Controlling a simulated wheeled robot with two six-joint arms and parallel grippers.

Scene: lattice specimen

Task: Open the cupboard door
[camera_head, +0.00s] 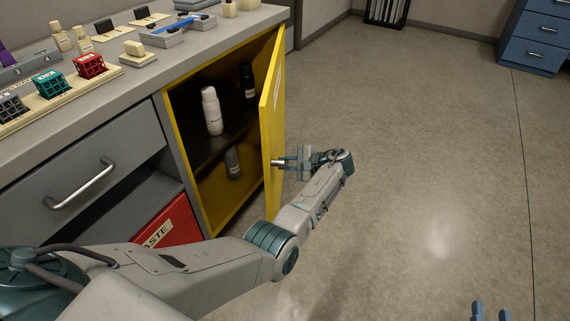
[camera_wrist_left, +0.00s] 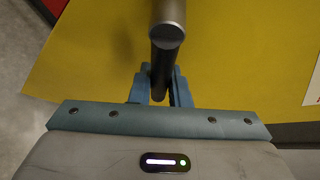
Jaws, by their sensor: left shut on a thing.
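The yellow cupboard door (camera_head: 271,120) stands open, swung out to the right of the cupboard (camera_head: 240,205). Its inside shelves show. My left arm reaches across the front, and my left gripper (camera_head: 283,163) is at the outer face of the door. In the left wrist view, the left gripper (camera_wrist_left: 160,85) is shut on the round metal bar handle (camera_wrist_left: 167,28), with the yellow door (camera_wrist_left: 235,60) behind it. My right gripper (camera_head: 490,312) shows only its two blue fingertips at the bottom right edge, apart and with nothing between them.
A white bottle (camera_head: 211,110), a dark bottle (camera_head: 248,84) and a grey bottle (camera_head: 233,163) stand inside the cupboard. A grey drawer (camera_head: 85,165) and a red waste bin (camera_head: 170,222) are to the left. The counter holds small lattice blocks. The floor (camera_head: 430,150) at right is clear.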

